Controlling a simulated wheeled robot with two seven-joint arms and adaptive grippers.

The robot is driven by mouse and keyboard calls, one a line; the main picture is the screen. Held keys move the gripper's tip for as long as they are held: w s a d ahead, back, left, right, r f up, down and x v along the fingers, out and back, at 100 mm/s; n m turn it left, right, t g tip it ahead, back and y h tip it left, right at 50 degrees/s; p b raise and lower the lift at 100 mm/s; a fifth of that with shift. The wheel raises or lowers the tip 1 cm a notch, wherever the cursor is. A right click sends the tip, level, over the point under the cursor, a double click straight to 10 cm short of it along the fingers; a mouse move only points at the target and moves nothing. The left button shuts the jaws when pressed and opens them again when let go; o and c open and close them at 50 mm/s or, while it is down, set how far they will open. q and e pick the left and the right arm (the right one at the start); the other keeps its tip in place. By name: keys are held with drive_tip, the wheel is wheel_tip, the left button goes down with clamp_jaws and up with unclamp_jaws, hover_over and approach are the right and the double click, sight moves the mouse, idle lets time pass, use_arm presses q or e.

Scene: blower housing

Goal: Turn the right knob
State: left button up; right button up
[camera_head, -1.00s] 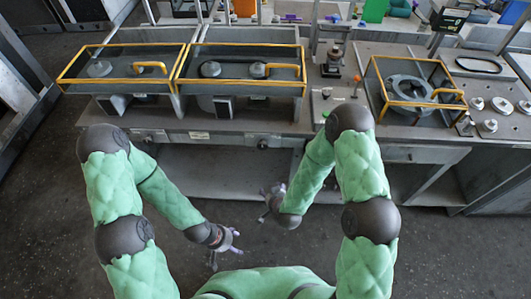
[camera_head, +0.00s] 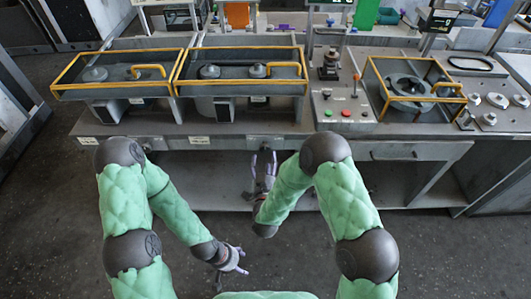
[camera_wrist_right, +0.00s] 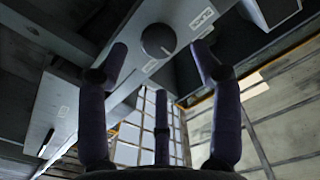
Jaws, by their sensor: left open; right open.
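The right knob (camera_wrist_right: 158,40), round and dark with a pale mark line, sits on the grey front panel in the right wrist view, beside small white labels. My right gripper (camera_head: 263,161) is open and empty below the table's front edge in the head view, fingers pointing at the panel. In the right wrist view its spread fingers (camera_wrist_right: 160,62) frame the knob from either side, apparently short of it. In the head view the knob is too small to make out clearly near the fingertips. My left gripper (camera_head: 242,261) is open and empty, low over the floor.
The workbench front edge (camera_head: 225,130) runs above my right gripper. Two yellow-framed covers (camera_head: 120,72) stand at the left and middle, another (camera_head: 415,88) at the right. Red and green buttons (camera_head: 345,113) are on the top panel. The floor before the bench is clear.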

sight(265, 149)
drive_tip(key=shift+w+b, duration=0.45)
drive_tip(key=shift+w, duration=2.25)
drive_tip(key=shift+c, duration=0.3)
drive_tip(key=c, duration=1.1)
